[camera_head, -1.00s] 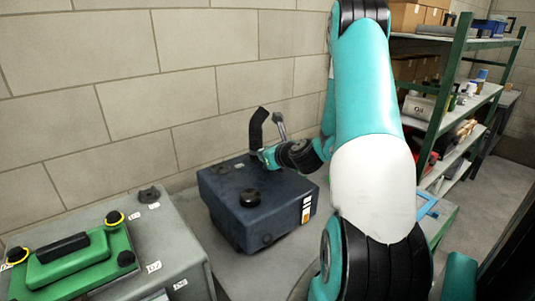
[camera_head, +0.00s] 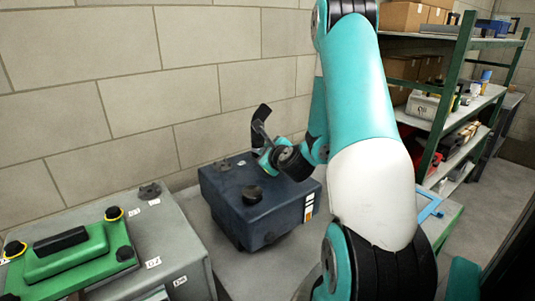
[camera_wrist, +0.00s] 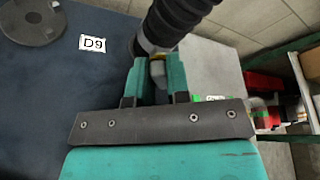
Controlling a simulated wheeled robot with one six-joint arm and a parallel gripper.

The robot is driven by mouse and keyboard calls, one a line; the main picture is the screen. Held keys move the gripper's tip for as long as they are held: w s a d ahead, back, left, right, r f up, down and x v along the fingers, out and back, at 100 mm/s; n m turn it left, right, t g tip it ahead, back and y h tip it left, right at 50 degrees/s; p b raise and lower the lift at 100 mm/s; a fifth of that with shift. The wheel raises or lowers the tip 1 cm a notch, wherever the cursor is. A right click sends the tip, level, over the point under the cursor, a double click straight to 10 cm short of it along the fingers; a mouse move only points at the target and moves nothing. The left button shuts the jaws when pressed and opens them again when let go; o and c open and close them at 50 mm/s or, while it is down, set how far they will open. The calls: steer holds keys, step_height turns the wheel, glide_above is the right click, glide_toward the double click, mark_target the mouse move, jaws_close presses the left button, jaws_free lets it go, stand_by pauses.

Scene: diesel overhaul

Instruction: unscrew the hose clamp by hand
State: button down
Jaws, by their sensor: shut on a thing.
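The black corrugated hose (camera_wrist: 178,18) rises from the dark blue tank (camera_head: 245,213); it also shows in the head view (camera_head: 261,114). At the hose's lower end a yellowish ring (camera_wrist: 147,46) shows in the wrist view. My gripper (camera_wrist: 158,72) is beside the hose's foot, its two teal fingers shut on a small grey part of the hose clamp (camera_wrist: 157,69). The fingers hide much of the clamp. In the head view my gripper (camera_head: 264,157) is low over the tank's far top edge, and the clamp cannot be made out.
A round black cap (camera_head: 252,195) stands on the tank top; a label marked D9 (camera_wrist: 92,44) is near the hose. A green-lidded unit (camera_head: 75,258) stands on a grey cabinet at left. Green-framed shelves (camera_head: 452,110) are at right. The block wall is close behind.

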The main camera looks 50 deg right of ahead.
steer(key=shift+w+r, duration=0.1)
steer(key=c, duration=1.1)
jaws_free()
steer(key=shift+a, duration=0.1)
